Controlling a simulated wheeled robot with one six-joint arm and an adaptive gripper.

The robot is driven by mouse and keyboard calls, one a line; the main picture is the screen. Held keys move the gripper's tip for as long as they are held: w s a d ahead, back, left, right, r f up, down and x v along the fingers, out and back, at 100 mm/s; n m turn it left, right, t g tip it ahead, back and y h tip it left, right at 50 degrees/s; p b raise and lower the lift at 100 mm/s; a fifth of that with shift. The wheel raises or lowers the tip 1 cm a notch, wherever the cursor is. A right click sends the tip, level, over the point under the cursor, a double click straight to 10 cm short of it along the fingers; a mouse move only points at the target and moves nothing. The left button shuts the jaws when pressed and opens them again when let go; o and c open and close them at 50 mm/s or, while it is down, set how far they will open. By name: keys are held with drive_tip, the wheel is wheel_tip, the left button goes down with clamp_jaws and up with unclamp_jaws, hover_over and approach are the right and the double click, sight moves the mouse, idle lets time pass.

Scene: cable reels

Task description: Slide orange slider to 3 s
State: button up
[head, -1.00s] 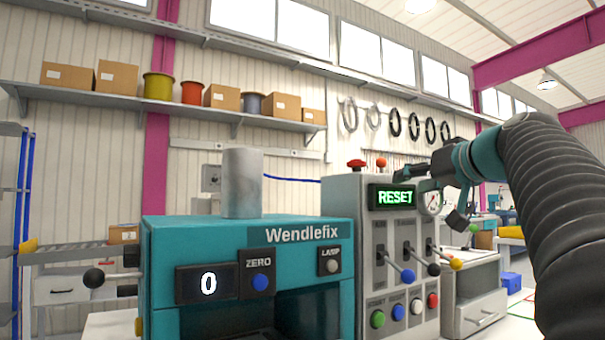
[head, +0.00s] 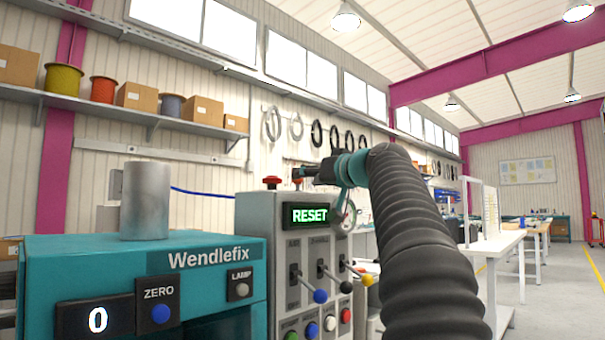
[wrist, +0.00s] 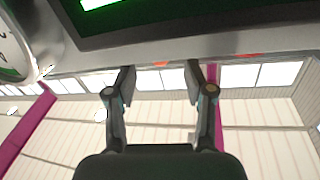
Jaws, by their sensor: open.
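The grey control box (head: 255,235) with a green RESET display (head: 310,215) stands in the middle of the head view. I cannot make out a slider marked in seconds. A small orange piece (head: 297,172) shows at the box's top edge, partly behind my gripper (head: 302,174). My gripper is just above the display, at the top edge. In the wrist view, my gripper (wrist: 160,82) is open with nothing between its fingers. There, a small orange piece (wrist: 160,64) shows at the box's edge, in line with the gap. I cannot tell whether it is the slider.
A red mushroom button (head: 272,182) is on the box's top. Levers with blue (head: 320,296), black (head: 346,287) and yellow (head: 367,280) knobs stick out of its front. A round gauge (head: 346,218) is beside the display. The teal Wendlefix machine (head: 140,262) stands at left.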

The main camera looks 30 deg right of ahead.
sight(298, 183)
drive_tip(key=shift+w+a+p, duration=0.2)
drive_tip(key=shift+w+p, duration=0.15)
drive_tip(key=shift+w, duration=1.2)
clamp_jaws()
